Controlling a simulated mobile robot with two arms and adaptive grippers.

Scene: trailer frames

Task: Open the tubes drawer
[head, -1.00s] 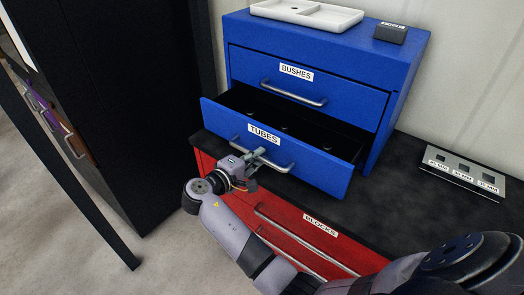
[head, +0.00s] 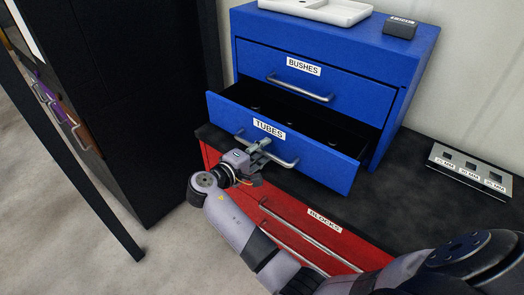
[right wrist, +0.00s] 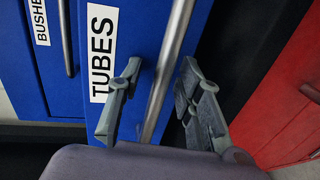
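The tubes drawer (head: 310,156) is the lower blue drawer, labelled TUBES, and it stands pulled out from the blue cabinet (head: 395,95). Its dark inside shows a few small, unclear things. My right gripper (head: 262,148) is at the drawer's metal handle (head: 284,162). In the right wrist view, the fingers of my right gripper (right wrist: 160,95) stand apart on either side of the handle (right wrist: 168,70), with gaps visible. The TUBES label (right wrist: 102,50) is just left of them. My left gripper is not in view.
The closed BUSHES drawer (head: 350,87) is above. Red BLOCKS drawers (head: 325,240) are below the black worktop (head: 400,205). A white tray (head: 345,12) and a dark box (head: 401,26) sit on top. A holed metal holder (head: 470,170) lies at right. A dark cabinet (head: 130,100) stands left.

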